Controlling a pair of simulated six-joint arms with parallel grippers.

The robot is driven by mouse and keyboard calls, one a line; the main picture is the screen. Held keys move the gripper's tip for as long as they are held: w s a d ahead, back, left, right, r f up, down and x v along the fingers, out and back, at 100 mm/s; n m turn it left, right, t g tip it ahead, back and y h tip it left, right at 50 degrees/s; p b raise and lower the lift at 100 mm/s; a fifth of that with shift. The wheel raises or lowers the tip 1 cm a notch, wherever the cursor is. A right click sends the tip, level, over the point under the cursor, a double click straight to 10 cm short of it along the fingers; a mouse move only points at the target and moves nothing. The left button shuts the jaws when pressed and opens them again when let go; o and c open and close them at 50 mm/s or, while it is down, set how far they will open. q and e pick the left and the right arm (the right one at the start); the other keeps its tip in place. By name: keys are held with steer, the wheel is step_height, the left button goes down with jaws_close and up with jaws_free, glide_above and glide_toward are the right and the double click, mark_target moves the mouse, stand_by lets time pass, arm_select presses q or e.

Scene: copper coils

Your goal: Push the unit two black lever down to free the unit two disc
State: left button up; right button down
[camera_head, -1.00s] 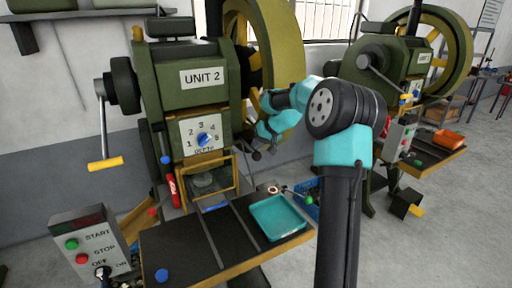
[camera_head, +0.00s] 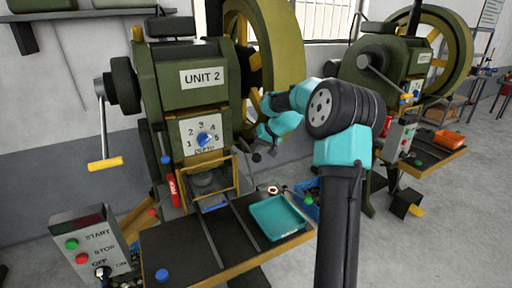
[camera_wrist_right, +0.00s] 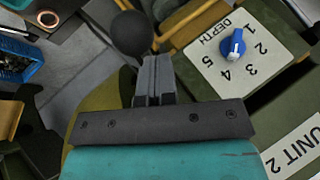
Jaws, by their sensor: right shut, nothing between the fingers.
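Unit 2 is a green press with a "UNIT 2" label (camera_head: 203,77). Its black lever knob (camera_head: 257,157) shows at the press's right side, and in the right wrist view the round knob (camera_wrist_right: 131,34) lies just past my fingertips. My right gripper (camera_wrist_right: 154,68) is shut and empty, its tips beside the knob; I cannot tell whether they touch. In the head view it is small and partly hidden by my arm. A grey round part (camera_head: 204,180) sits behind the yellow-framed guard; I cannot tell if it is the disc. My left gripper is not in view.
The blue depth dial (camera_wrist_right: 232,45) is close to the gripper. A start/stop box (camera_head: 90,243) is at lower left; another press is at right.

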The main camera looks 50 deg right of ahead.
steer(key=shift+s+f, duration=0.1)
steer(key=shift+f, duration=0.4)
stand_by(0.7)
steer(key=shift+r, duration=0.1)
stand_by(0.4)
steer(key=shift+w+d+r, duration=0.1)
steer(key=shift+w+r, duration=0.1)
steer(key=shift+r, duration=1.1)
steer(key=shift+w+r, duration=0.2)
steer(key=shift+r, duration=1.05)
steer(key=r, duration=0.5)
steer(key=shift+w+d, duration=0.1)
steer(key=shift+w, duration=0.25)
